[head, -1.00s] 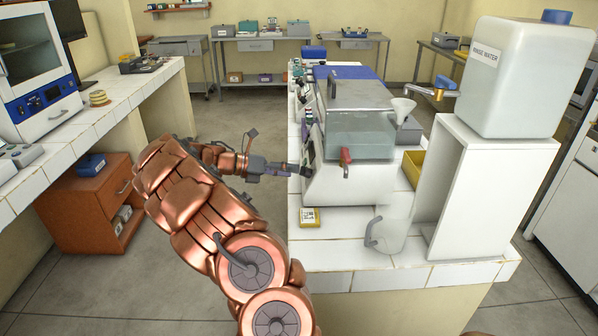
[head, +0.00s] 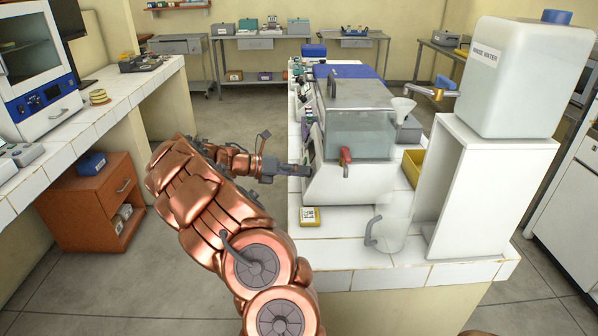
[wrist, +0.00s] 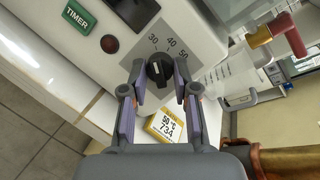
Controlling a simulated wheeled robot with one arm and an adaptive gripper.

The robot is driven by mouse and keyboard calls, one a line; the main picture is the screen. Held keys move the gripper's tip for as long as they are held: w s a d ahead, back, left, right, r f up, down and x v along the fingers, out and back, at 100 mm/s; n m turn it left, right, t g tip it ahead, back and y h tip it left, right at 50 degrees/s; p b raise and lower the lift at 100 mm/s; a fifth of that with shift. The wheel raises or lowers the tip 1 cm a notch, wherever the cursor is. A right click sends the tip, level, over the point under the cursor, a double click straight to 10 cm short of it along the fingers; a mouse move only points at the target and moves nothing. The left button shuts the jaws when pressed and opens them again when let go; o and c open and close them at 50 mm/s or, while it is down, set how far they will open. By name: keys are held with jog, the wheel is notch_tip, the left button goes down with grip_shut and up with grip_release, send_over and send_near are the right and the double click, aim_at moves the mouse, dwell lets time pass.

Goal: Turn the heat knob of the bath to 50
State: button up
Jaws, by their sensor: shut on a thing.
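The bath (head: 361,131) is a white and grey unit with a clear water tank, standing on the tiled counter. Its black heat knob (wrist: 158,70) shows in the wrist view, on the white front panel, with the printed numbers 30, 40 and 50 around its upper right side. A pale mark shows on the knob's face; I cannot tell exactly which number it points at. My gripper (wrist: 159,76) is shut on the knob, one finger on each side. In the head view my gripper (head: 304,170) reaches the bath's left face; the knob is hidden there.
A yellow-edged card (head: 310,217) lies on the counter by the bath; "50" is readable on it. A red-handled tap (head: 345,160) and a clear jug (head: 391,225) are at the near side. A rinse-water tank (head: 520,80) stands right. The floor aisle left is clear.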

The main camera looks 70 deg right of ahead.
grip_shut()
jog(key=shift+f+m, duration=0.1)
jog(key=shift+m, duration=0.2)
jog(key=m+g+b, duration=0.1)
jog(key=m, duration=0.2)
jog(key=m+b, duration=0.1)
jog(key=m, duration=0.2)
jog(key=shift+w+d+f+g+y, duration=0.1)
jog(key=shift+w+f+g+y, duration=0.1)
jog(key=shift+g+y, duration=0.2)
jog(key=m+g+y+b, duration=0.1)
jog(key=m+b, duration=0.1)
jog(key=m, duration=0.4)
jog(key=shift+d, duration=0.1)
jog(key=m+y+b, duration=0.1)
jog(key=m+y, duration=0.1)
jog(key=m, duration=0.3)
jog(key=shift+r, duration=0.1)
jog(key=shift+m, duration=0.4)
